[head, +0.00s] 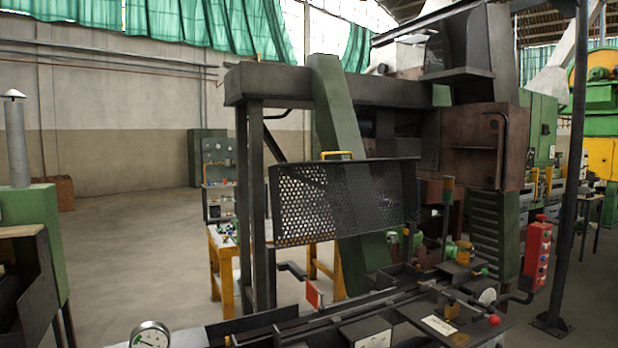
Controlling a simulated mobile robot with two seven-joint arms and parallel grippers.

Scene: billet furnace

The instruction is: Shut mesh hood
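The mesh hood (345,203) is a dark perforated metal panel with solid edges, in the middle of the head view. A yellow handle (337,154) sits on its top edge. The hood stands raised in front of a slanted green beam (338,105), with a visible gap between its lower edge and the machine bed (300,330) below. Its hinge cannot be made out. Neither of my grippers is in view.
A red control box (537,256) with buttons is at the right, near a dark post (567,190). A dial gauge (150,335) is at the bottom left. A yellow-legged table (222,262) stands behind. Open floor (130,255) lies to the left.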

